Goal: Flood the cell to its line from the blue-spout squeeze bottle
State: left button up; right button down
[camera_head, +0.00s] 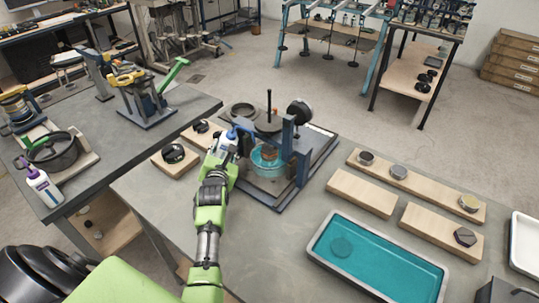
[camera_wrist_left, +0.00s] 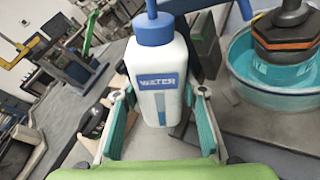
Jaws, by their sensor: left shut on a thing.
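The squeeze bottle (camera_wrist_left: 158,75) is white with a blue cap and spout and a label reading WATER; it looks upright in the left wrist view. My left gripper (camera_wrist_left: 162,122) is shut on it, one finger on each side. In the head view the bottle (camera_head: 226,142) and left gripper (camera_head: 222,160) are just left of the cell (camera_head: 268,166), a clear round vessel with teal liquid inside. The cell also shows in the left wrist view (camera_wrist_left: 240,84), with a dark, orange-banded block inside it. I cannot make out the fill line or spout tip. My right gripper is not in view.
A dark frame (camera_head: 287,150) with posts stands around the cell on a base plate. A teal-filled tray (camera_head: 432,268) and wooden boards (camera_head: 360,192) lie to the right. A purple-capped bottle (camera_head: 42,188) stands on the left bench. Bare bench top lies in front of the plate.

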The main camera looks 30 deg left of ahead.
aim_at(221, 142)
pick_arm(q)
jog(key=shift+r, duration=0.1)
notch_tip(221, 142, up, 5)
jog(key=p, duration=0.4)
jog(key=shift+p, duration=0.4)
